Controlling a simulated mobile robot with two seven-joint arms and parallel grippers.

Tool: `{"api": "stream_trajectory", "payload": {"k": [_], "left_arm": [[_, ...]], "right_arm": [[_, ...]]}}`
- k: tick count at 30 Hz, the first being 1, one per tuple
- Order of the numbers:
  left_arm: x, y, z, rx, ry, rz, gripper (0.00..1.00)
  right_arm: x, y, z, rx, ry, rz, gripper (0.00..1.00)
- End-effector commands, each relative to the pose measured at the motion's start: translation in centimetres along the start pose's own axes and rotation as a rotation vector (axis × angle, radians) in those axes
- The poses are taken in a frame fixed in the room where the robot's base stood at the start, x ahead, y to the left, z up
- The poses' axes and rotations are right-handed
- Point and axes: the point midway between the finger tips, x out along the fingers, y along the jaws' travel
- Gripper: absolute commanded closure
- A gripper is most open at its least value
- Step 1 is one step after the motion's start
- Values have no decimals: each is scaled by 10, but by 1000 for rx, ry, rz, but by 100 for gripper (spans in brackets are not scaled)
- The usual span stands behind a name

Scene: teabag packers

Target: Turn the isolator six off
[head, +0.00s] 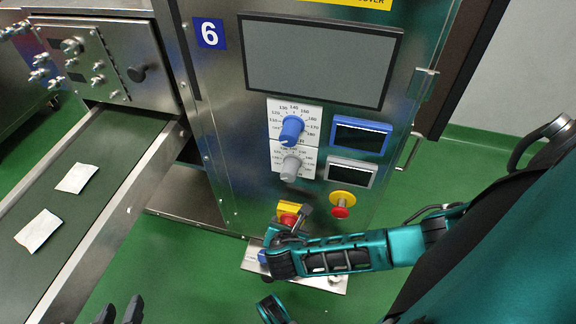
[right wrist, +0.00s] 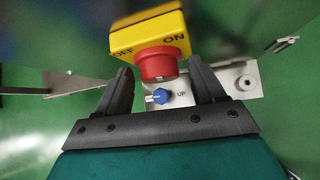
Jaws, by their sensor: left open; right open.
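The isolator is a yellow box (right wrist: 148,35) with a red knob (right wrist: 157,64) and the words OFF and ON, seen large in the right wrist view. In the head view its yellow part (head: 288,207) shows low on the machine marked with a blue number 6 plate (head: 210,33). My right gripper (right wrist: 159,70) is open, with one finger on each side of the red knob; I cannot tell whether they touch it. In the head view my right gripper (head: 288,225) partly covers the isolator. My left gripper (head: 120,310) is open and empty at the bottom left edge.
A blue knob (right wrist: 159,96) marked UP sits on a metal plate below the isolator. Higher on the machine are a blue dial (head: 291,130), a grey dial (head: 290,168) and a red emergency button (head: 340,212). A conveyor (head: 90,210) with two white packets lies left.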

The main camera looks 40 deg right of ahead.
Motion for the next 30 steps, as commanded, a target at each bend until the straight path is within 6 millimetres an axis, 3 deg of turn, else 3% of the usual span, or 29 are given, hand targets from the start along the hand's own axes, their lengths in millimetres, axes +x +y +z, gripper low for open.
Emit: {"api": "stream_trajectory", "payload": {"k": [5, 22, 30], "left_arm": [[0, 0, -1, 1, 1, 0, 57], [0, -4, 0, 5, 3, -8, 57], [0, -5, 0, 6, 3, -8, 57]], "right_arm": [[0, 0, 0, 0, 0, 0, 32], [0, 0, 0, 0, 0, 0, 87], [-1, 0, 0, -2, 0, -3, 87]]}}
